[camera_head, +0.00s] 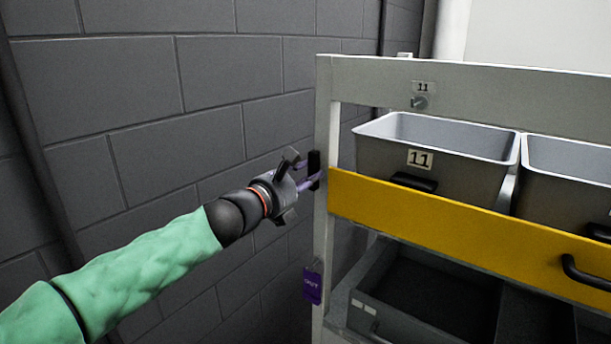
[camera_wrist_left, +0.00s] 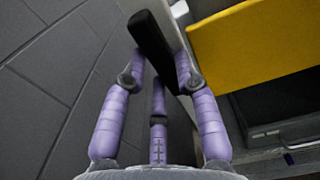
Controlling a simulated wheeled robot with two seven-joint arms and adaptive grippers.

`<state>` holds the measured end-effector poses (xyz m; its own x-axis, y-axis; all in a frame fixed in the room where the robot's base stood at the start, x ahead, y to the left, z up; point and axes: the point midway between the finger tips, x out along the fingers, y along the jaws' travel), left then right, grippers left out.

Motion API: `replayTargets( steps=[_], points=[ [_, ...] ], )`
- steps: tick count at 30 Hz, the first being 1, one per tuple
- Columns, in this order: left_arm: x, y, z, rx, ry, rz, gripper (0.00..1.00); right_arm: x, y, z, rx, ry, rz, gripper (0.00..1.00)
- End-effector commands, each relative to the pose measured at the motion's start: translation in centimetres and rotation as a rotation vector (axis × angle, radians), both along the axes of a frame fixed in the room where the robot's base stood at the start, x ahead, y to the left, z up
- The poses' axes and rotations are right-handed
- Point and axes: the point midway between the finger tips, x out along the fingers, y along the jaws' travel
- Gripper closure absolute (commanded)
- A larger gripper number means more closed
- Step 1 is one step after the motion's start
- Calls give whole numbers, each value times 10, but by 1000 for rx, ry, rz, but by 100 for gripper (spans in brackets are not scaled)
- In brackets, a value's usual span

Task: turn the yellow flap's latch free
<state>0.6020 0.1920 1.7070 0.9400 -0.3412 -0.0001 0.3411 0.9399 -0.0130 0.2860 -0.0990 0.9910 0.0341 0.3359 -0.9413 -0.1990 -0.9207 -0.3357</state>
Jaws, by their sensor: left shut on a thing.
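The yellow flap (camera_head: 460,236) runs across the front of the grey rack, with a black handle (camera_head: 585,273) at its right. It also shows at the upper right of the left wrist view (camera_wrist_left: 262,42). A black latch handle (camera_head: 314,168) sits on the rack's left post, beside the flap's left end. My left gripper (camera_head: 308,177) is at this latch, its purple fingers shut on it. In the left wrist view the latch (camera_wrist_left: 152,40) stands tilted between the fingers. My right gripper is in neither view.
Grey bins (camera_head: 440,150) marked 11 stand behind the flap. A dark lower tray (camera_head: 415,300) lies beneath it. A purple tag (camera_head: 312,285) hangs on the rack's left post (camera_head: 323,120). A grey block wall (camera_head: 130,80) stands close on the left.

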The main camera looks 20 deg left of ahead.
Motion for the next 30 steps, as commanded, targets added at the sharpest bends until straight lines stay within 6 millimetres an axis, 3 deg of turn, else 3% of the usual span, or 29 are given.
replayTargets(
  steps=[8,9,11,23,30],
  points=[
    [0,0,0,-6,1,1,100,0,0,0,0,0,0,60],
    [0,0,0,-6,1,0,62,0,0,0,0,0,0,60],
    [0,0,0,-5,1,0,46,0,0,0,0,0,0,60],
    [-3,2,0,-3,0,1,46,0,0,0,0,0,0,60],
    [-36,14,1,-2,-2,2,46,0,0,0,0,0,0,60]
  ],
)
